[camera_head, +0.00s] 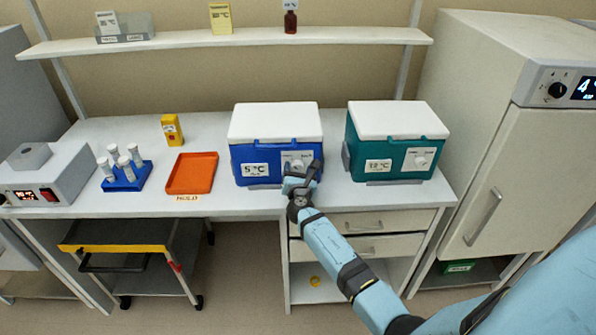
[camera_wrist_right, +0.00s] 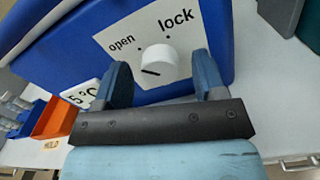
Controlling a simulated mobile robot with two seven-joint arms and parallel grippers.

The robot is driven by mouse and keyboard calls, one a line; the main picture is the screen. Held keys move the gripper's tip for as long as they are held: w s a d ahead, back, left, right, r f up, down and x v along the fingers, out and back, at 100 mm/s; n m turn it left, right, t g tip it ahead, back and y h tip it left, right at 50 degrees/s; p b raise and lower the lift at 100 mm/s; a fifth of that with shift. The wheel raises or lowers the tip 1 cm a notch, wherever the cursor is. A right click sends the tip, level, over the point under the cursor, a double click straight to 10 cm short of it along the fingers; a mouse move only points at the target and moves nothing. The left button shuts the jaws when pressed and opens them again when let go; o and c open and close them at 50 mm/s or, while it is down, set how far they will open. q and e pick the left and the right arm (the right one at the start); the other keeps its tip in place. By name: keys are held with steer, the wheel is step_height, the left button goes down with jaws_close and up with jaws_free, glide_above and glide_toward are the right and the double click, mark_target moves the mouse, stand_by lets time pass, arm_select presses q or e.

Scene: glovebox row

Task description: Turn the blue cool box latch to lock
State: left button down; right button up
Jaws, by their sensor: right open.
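The blue cool box (camera_head: 275,140) with a white lid stands on the bench, marked 5 °C. Its latch is a white round knob (camera_wrist_right: 157,59) on a plate reading "open" at left and "lock" at right. A dark mark shows on the knob's lower left side. My right gripper (camera_head: 302,178) is in front of the plate and largely hides the knob in the head view. In the right wrist view, its open fingers (camera_wrist_right: 162,64) stand either side of the knob, with gaps; whether they reach around it is unclear. My left gripper is not in view.
A teal cool box (camera_head: 395,140) marked 12 °C stands to the right. Left of the blue box are an orange tray (camera_head: 192,172), a blue tube rack (camera_head: 127,177) and a yellow box (camera_head: 172,130). A shelf (camera_head: 230,42) runs above; a fridge (camera_head: 515,150) stands right.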

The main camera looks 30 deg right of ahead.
steer(key=c, duration=0.9)
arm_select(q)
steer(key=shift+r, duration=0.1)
arm_select(e)
steer(key=shift+c, duration=0.2)
